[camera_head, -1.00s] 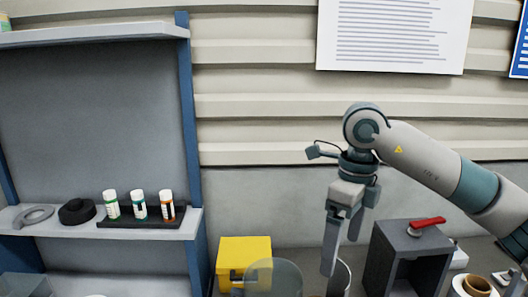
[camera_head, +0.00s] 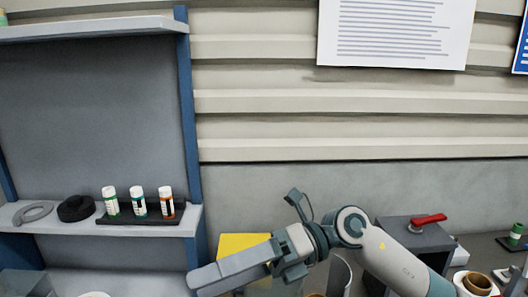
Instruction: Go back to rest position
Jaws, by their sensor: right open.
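My right gripper (camera_head: 232,270) is low in the middle of the head view, with its arm coming in from the right. Its fingers point left and slightly down, seen side-on, and nothing shows between them. It passes in front of the yellow box (camera_head: 243,244), hiding much of that box. My left gripper is not in view.
A shelf unit (camera_head: 150,234) on the left holds several bottles in a black rack (camera_head: 130,219), a black reel (camera_head: 76,208) and a grey ring (camera_head: 33,213). A dark grey box with a red handle (camera_head: 428,219) stands right, behind my arm. A brown roll (camera_head: 478,283) lies front right.

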